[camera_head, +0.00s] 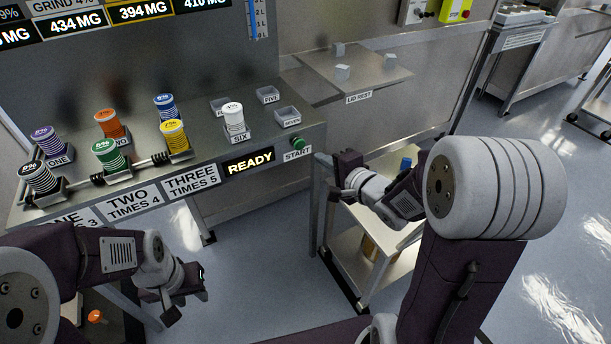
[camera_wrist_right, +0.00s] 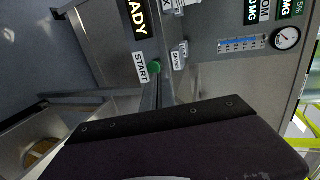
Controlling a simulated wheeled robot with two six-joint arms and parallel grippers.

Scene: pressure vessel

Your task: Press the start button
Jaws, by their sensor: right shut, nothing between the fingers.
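The green start button (camera_head: 298,143) sticks out of the bench's front face at its right end, just above the START label (camera_head: 297,154). It also shows as a green disc in the right wrist view (camera_wrist_right: 154,67). My right gripper (camera_head: 326,160) is shut and empty, a little to the right of the button in the head view and apart from it. Its dark body (camera_wrist_right: 180,140) fills the bottom of the right wrist view. My left gripper (camera_head: 186,297) hangs low in front of the bench, far from the button; its finger gap is unclear.
A READY display (camera_head: 249,162) is left of the START label. Several coloured jars, including a white one (camera_head: 233,117) at SIX, stand on the bench (camera_head: 200,166). A cart (camera_head: 343,246) stands below my right arm. A lid rest shelf (camera_head: 358,75) is behind.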

